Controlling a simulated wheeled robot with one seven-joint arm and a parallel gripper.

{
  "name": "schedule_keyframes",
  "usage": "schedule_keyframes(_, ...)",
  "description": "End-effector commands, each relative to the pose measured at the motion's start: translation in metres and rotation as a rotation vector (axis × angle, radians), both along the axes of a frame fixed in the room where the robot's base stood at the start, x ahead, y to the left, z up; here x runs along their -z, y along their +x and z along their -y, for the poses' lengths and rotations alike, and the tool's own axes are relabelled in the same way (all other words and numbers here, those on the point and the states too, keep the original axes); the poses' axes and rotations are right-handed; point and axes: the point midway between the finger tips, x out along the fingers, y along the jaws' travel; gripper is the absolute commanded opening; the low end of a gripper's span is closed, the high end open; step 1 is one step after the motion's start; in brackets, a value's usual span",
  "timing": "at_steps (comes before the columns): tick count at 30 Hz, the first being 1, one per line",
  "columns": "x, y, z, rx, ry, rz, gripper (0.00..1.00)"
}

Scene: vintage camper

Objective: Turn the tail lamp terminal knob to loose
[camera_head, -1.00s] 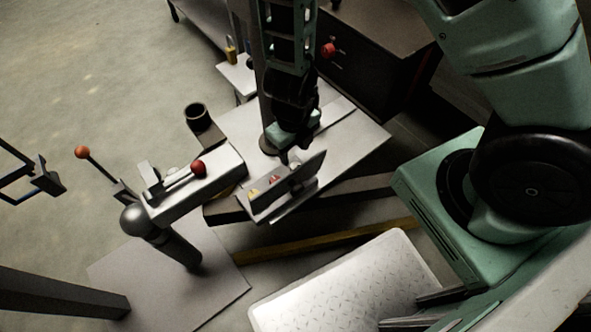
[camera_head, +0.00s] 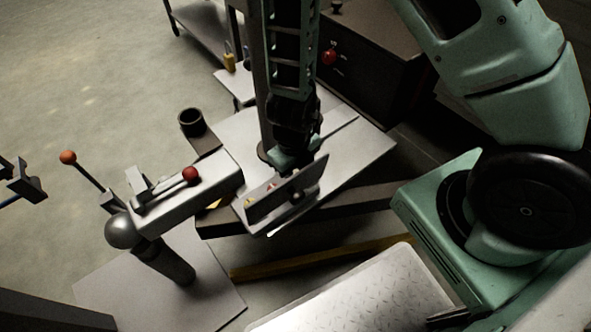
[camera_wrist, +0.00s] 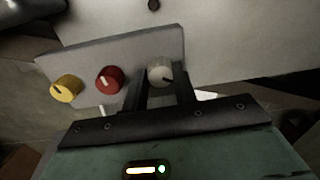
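In the wrist view, a grey panel (camera_wrist: 120,52) carries a row of three knobs: yellow (camera_wrist: 66,88), red (camera_wrist: 109,80) and white (camera_wrist: 160,73). I see no readable label that tells which is the tail lamp terminal. The white knob has a dark pointer line slanting to the lower right. My gripper (camera_wrist: 162,82) has its two dark fingers apart, one on each side of the white knob; I cannot tell whether they touch it. In the head view, my gripper (camera_head: 291,165) is at the small panel (camera_head: 312,180), which partly hides it.
A grey hitch coupler with a red-ended lever (camera_head: 190,174) stands left of the panel. A dark cup (camera_head: 191,122) is behind it. A dark cabinet (camera_head: 365,75) stands at the back. A tread-plate box lid (camera_head: 350,300) is in front. Open floor lies at left.

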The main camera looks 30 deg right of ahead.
Motion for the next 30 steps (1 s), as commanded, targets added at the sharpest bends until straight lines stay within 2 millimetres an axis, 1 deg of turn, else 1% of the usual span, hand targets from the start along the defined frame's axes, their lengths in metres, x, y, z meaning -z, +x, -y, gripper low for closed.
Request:
schedule_keyframes(1, 0.0000, 0.0000, 0.0001, 0.000, 0.000, 0.000, 0.11)
schedule_keyframes(2, -0.0001, 0.0000, 0.0001, 0.000, 0.000, 0.000, 0.05)
schedule_keyframes(5, -0.0001, -0.0001, 0.0001, -0.001, 0.000, 0.000, 0.05)
schedule_keyframes(8, -0.0002, -0.0002, 0.0003, -0.043, 0.000, -0.001, 0.05)
schedule_keyframes(15, -0.0009, -0.0008, 0.0004, -0.313, 0.001, -0.001, 0.05)
schedule_keyframes(18, -0.0007, -0.0007, 0.0006, -0.379, 0.000, 0.000, 0.05)
schedule_keyframes(27, -0.0003, -0.0005, 0.0004, -0.397, -0.001, 0.000, 0.05)
schedule_keyframes(28, -0.0003, -0.0005, 0.0004, -0.397, -0.001, 0.000, 0.33)
schedule_keyframes(30, -0.0002, -0.0005, 0.0004, -0.397, -0.001, 0.000, 0.50)
